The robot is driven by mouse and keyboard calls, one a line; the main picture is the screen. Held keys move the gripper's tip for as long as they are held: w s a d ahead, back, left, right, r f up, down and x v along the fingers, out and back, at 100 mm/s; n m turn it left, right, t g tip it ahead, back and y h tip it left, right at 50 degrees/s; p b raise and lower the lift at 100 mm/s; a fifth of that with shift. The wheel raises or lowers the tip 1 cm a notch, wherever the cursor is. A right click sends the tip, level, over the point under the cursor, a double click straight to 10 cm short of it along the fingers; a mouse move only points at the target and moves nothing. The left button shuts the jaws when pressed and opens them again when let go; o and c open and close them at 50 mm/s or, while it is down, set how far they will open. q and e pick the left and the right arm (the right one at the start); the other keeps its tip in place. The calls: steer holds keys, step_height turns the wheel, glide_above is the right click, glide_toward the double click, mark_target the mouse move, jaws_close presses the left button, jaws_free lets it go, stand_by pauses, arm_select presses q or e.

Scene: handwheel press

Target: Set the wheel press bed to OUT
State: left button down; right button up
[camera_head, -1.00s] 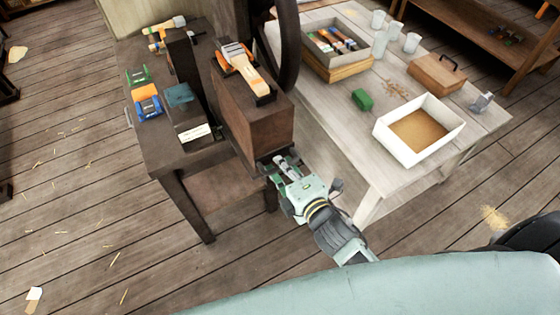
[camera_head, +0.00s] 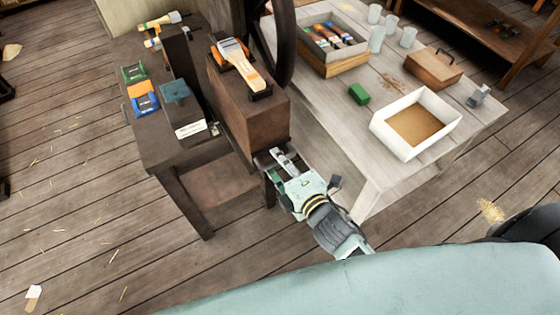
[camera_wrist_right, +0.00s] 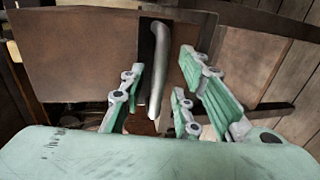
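The wheel press (camera_head: 250,115) is a dark brown block with a large dark handwheel (camera_head: 284,45) behind it in the head view. My right gripper (camera_head: 276,162) is at the press's lower front corner. In the right wrist view, a curved grey metal handle (camera_wrist_right: 158,70) stands upright between the spread fingers of that gripper (camera_wrist_right: 165,85). The fingers look apart from the handle; contact is not clear. A brown panel of the press (camera_wrist_right: 85,50) is behind the handle. Which part is the bed, and its setting, cannot be told. My left gripper is not in view.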

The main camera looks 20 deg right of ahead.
steer(key=v, duration=1.2)
stand_by(0.4)
steer(key=s+d+f+m+g+h, duration=0.1)
steer(key=s+f+m+g, duration=0.25)
steer(key=f, duration=1.05)
steer(key=s+d+f+m+g+h, duration=0.1)
steer(key=s+d+f+m+g, duration=0.25)
steer(key=f, duration=1.15)
steer(key=s+d+f+m+g+h, duration=0.1)
steer(key=s+f+m+g, duration=0.6)
steer(key=s+f, duration=1.1)
steer(key=s+d+m, duration=0.1)
steer(key=s+m, duration=0.2)
steer(key=shift+s+d+f+m, duration=0.2)
steer(key=shift+s+f+m, duration=0.1)
steer(key=shift+m, duration=0.1)
